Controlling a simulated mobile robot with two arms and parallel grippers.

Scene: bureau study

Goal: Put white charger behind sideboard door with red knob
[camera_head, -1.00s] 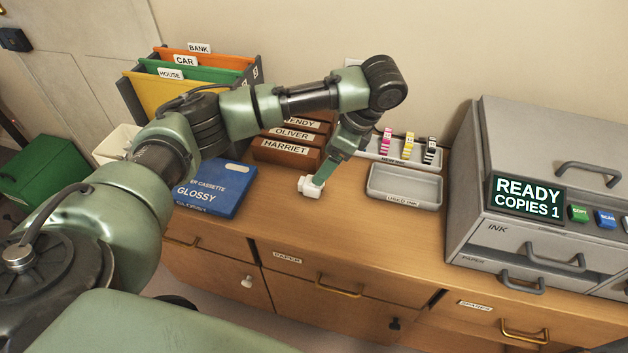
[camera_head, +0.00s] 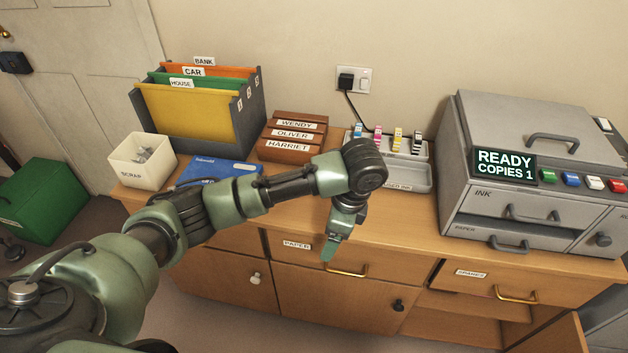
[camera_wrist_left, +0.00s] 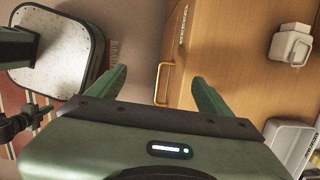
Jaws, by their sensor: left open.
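The white charger (camera_wrist_left: 288,45), a small blocky white thing, lies on the sideboard top at the upper right of the left wrist view. In the head view it is hidden behind my left arm. My left gripper (camera_head: 330,249) is open and empty at the front edge of the sideboard (camera_head: 400,235), apart from the charger. In the left wrist view its fingers (camera_wrist_left: 159,75) spread either side of a brass drawer handle (camera_wrist_left: 162,84). An open compartment (camera_head: 470,318) shows at the sideboard's lower right, with a swung-out door (camera_head: 550,340). No red knob shows.
Two shut doors carry a white knob (camera_head: 255,278) and a black knob (camera_head: 398,304). Drawers are labelled PAPER (camera_head: 297,245) and SPARES (camera_head: 471,273). A grey printer (camera_head: 540,150) fills the top's right; ink trays (camera_head: 410,178), brown boxes (camera_head: 290,140) and a file holder (camera_head: 240,120) stand behind.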

